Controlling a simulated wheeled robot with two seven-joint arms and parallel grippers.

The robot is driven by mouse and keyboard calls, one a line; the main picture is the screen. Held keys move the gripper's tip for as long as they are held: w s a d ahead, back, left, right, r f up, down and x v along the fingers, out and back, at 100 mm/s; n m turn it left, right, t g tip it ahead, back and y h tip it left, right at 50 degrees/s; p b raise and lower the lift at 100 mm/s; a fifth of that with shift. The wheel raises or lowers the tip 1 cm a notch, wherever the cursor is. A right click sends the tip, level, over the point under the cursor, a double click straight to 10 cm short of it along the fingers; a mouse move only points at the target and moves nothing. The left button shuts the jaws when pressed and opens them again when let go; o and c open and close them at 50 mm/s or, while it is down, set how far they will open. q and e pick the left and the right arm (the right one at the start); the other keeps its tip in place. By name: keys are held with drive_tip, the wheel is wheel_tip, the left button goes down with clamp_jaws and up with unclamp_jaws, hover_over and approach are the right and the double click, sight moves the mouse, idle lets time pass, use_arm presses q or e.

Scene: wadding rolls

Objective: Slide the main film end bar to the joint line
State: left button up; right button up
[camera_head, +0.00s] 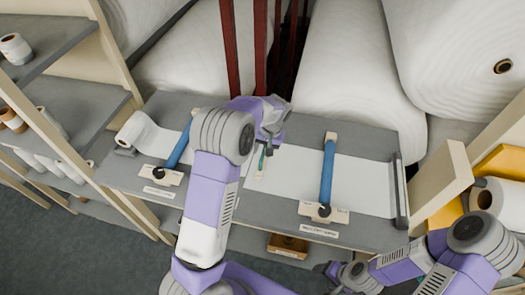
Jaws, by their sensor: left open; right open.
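A white film sheet (290,172) lies on the grey table, spreading from the dark roller at the right toward the middle. At its left edge is a narrow pale strip (261,174) with a small green part, which looks like the film's end bar. My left gripper (268,146) is open, just above this strip's upper end; whether it touches is unclear. A blue bar (327,172) lies across the film on pale end blocks. Another blue bar (179,150) crosses the left film (150,137), partly hidden by my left arm. The joint line is not discernible. My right gripper (336,270) is open, below the table's front edge.
A dark roller (400,190) stands at the table's right end. A small white roll (130,132) sits at the left. Shelves with rolls (62,82) stand left; large wadding rolls (350,70) and dark red posts (260,45) are behind. A yellow rack (505,162) is right.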

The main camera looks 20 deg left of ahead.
use_arm(q)
wheel_tip(320, 180, up, 6)
drive_tip(key=d, duration=0.1)
drive_tip(key=shift+w, duration=0.15)
drive_tip(key=shift+d+r+p, duration=0.1)
drive_tip(key=shift+r+p, duration=0.05)
drive_tip(key=shift+p, duration=0.15)
